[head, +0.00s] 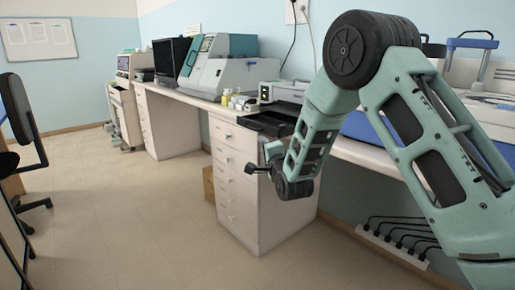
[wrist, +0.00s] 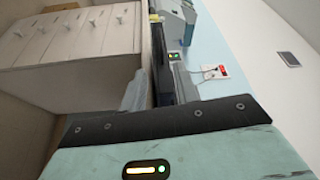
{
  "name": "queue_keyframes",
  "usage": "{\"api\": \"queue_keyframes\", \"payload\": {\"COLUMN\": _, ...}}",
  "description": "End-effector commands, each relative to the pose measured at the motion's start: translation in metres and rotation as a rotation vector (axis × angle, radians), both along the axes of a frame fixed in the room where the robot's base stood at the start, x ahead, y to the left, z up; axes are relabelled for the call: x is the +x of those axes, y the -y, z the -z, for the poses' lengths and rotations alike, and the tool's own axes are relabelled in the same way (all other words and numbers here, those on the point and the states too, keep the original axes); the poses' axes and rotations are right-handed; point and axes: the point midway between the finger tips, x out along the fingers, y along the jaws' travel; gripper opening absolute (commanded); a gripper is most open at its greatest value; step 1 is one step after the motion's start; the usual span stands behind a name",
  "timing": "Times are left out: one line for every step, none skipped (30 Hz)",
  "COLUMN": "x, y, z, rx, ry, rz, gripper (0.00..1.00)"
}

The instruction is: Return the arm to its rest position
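My arm fills the right side of the head view, bent at a large dark joint and folded down toward the bench front. My gripper (head: 256,169) is at the arm's lower end, in front of the white drawer unit (head: 232,213). It is small and seen from the side, so I cannot tell whether its fingers are apart. I see nothing held in it. The wrist view is tilted sideways and mostly filled at the bottom by my own teal housing; the drawer unit shows there too (wrist: 70,50).
The bench carries a teal and white machine (head: 222,68), a dark monitor (head: 171,58), small bottles (head: 227,97) and a grey device (head: 284,91). A power strip (head: 394,247) lies below at right. An office chair (head: 22,120) stands at left. The floor between is clear.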

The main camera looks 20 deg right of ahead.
Motion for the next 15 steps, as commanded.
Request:
{"api": "queue_keyframes", "payload": {"x": 0.000, "y": 0.000, "z": 0.000, "rx": 0.000, "ry": 0.000, "rz": 0.000, "gripper": 0.31}}
{"api": "queue_keyframes", "payload": {"x": 0.000, "y": 0.000, "z": 0.000, "rx": 0.000, "ry": 0.000, "rz": 0.000, "gripper": 0.31}}
{"api": "queue_keyframes", "payload": {"x": 0.000, "y": 0.000, "z": 0.000, "rx": 0.000, "ry": 0.000, "rz": 0.000, "gripper": 0.31}}
{"api": "queue_keyframes", "payload": {"x": 0.000, "y": -0.001, "z": 0.000, "rx": -0.002, "ry": -0.003, "rz": -0.001, "gripper": 0.31}}
{"api": "queue_keyframes", "payload": {"x": -0.001, "y": -0.003, "z": 0.000, "rx": -0.006, "ry": -0.010, "rz": -0.005, "gripper": 0.31}}
{"api": "queue_keyframes", "payload": {"x": -0.003, "y": -0.007, "z": -0.001, "rx": -0.017, "ry": -0.027, "rz": -0.012, "gripper": 0.31}}
{"api": "queue_keyframes", "payload": {"x": -0.005, "y": -0.013, "z": -0.001, "rx": -0.030, "ry": -0.047, "rz": -0.021, "gripper": 0.31}}
{"api": "queue_keyframes", "payload": {"x": -0.008, "y": -0.019, "z": 0.000, "rx": -0.049, "ry": -0.074, "rz": -0.032, "gripper": 0.31}}
{"api": "queue_keyframes", "payload": {"x": -0.013, "y": -0.031, "z": 0.000, "rx": -0.081, "ry": -0.117, "rz": -0.055, "gripper": 0.31}}
{"api": "queue_keyframes", "payload": {"x": -0.019, "y": -0.042, "z": 0.001, "rx": -0.111, "ry": -0.158, "rz": -0.079, "gripper": 0.31}}
{"api": "queue_keyframes", "payload": {"x": -0.026, "y": -0.053, "z": 0.003, "rx": -0.147, "ry": -0.204, "rz": -0.105, "gripper": 0.31}}
{"api": "queue_keyframes", "payload": {"x": -0.039, "y": -0.070, "z": 0.005, "rx": -0.204, "ry": -0.268, "rz": -0.150, "gripper": 0.31}}
{"api": "queue_keyframes", "payload": {"x": -0.050, "y": -0.084, "z": 0.007, "rx": -0.252, "ry": -0.318, "rz": -0.190, "gripper": 0.31}}
{"api": "queue_keyframes", "payload": {"x": -0.063, "y": -0.097, "z": 0.009, "rx": -0.303, "ry": -0.367, "rz": -0.233, "gripper": 0.31}}
{"api": "queue_keyframes", "payload": {"x": -0.082, "y": -0.113, "z": 0.012, "rx": -0.374, "ry": -0.430, "rz": -0.296, "gripper": 0.31}}
